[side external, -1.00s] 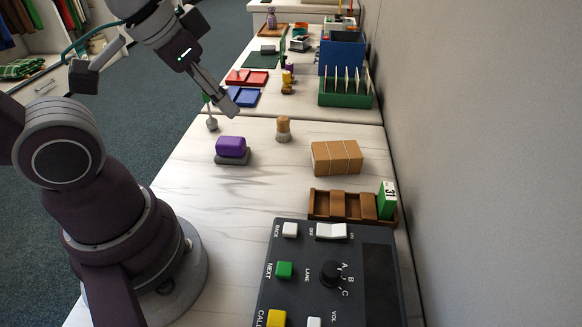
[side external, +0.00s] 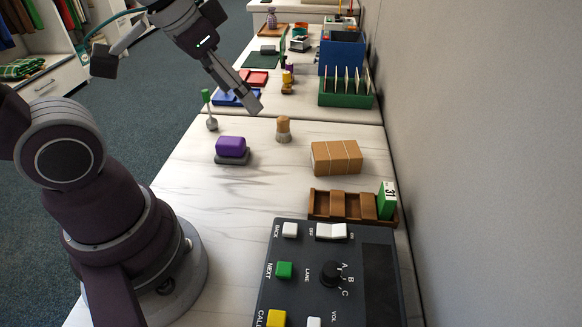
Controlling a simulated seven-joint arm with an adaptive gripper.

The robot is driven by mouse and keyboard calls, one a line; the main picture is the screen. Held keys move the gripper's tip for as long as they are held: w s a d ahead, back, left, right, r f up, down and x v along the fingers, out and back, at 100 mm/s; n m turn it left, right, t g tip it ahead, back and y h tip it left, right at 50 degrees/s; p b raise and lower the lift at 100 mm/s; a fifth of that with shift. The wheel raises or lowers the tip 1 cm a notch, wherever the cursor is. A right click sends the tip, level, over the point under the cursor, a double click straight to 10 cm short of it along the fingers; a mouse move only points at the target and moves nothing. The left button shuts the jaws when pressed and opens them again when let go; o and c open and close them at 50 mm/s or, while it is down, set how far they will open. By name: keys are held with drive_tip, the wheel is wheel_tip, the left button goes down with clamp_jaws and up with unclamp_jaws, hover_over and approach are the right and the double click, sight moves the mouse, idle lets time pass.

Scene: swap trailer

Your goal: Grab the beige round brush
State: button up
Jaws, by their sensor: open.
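The beige round brush (side external: 283,129) stands upright on the white marbled table, its wooden handle up and its pale bristles down. My gripper (side external: 254,105) is above the table, to the upper left of the brush in the side external view. It is open and apart from the brush, with nothing seen between its fingers. The fingers slant down to the right and overlap in this view, so the gap between them is hard to see.
A purple block on a grey base (side external: 231,147) stands left of the brush. A green-handled tool (side external: 208,110) stands farther left. A tan box (side external: 337,157), a brown rack (side external: 341,205) and a grey control panel (side external: 319,275) lie right and in front. A wall borders the right side.

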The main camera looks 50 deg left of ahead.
drive_tip(key=w+a+f, duration=0.1)
drive_tip(key=w+a, duration=0.3)
drive_tip(key=w, duration=0.3)
drive_tip(key=g, duration=0.1)
approach(280, 120)
drive_tip(key=x, duration=1.2)
drive_tip(key=shift+w+f, duration=0.15)
drive_tip(key=shift+f, duration=0.1)
drive_tip(key=c, duration=1.1)
drive_tip(key=shift+r, duration=0.1)
drive_tip(key=shift+c, duration=0.2)
